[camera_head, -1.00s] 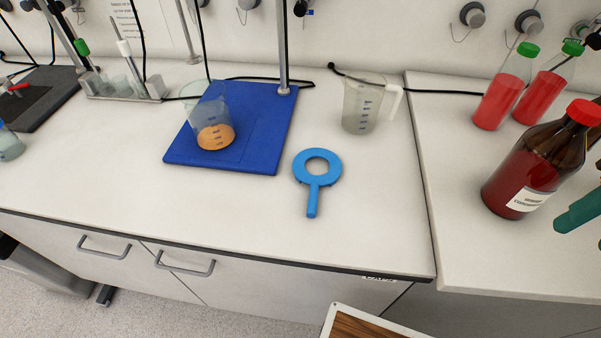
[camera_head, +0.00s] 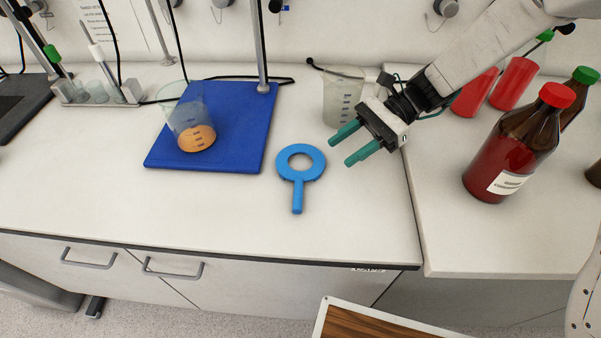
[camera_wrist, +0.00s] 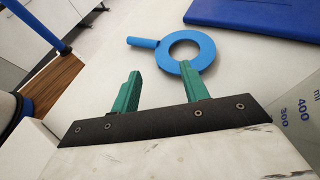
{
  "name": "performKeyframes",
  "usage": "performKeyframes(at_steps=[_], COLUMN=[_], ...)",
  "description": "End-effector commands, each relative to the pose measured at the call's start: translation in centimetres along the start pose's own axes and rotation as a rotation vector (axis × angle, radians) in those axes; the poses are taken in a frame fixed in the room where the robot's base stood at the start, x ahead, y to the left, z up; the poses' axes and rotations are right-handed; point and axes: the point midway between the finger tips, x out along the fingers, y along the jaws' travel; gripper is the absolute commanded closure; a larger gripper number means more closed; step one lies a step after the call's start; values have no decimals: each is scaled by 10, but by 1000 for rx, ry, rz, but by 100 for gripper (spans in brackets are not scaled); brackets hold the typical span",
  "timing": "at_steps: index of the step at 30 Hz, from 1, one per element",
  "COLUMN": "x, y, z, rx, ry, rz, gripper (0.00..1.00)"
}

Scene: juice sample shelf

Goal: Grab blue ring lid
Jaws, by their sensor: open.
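The blue ring lid (camera_head: 314,174) lies flat on the white bench, its straight handle pointing toward the front edge. It also shows in the wrist view (camera_wrist: 207,42), beyond my fingertips, with its handle to the left. My gripper (camera_head: 338,147) has two green fingers. It is open and empty, to the right of the ring and above the bench, in front of the clear jug. In the wrist view my fingers (camera_wrist: 160,72) stand apart with bare bench between them; the right fingertip overlaps the ring's near edge in the picture. I cannot tell whether they touch.
A blue stand base (camera_head: 232,150) with a beaker of orange liquid (camera_head: 196,137) is left of the ring. A clear measuring jug (camera_head: 341,97) stands behind my gripper. A red-capped brown bottle (camera_head: 510,150) is at right. The bench in front of the ring is clear.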

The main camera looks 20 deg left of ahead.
Motion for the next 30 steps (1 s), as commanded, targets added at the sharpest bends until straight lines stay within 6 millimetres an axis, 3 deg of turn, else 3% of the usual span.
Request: performKeyframes(at_steps=[13,21,27,28,30], x=[43,80,82,82,82], y=[-4,-3,-4,-4,-4], z=[-3,-3,-3,-3,-2], rx=[16,16,15,15,15], ry=[-13,-13,-12,-12,-12], rz=[-1,-1,-2,-2,-2], gripper=[55,55,55,58,77])
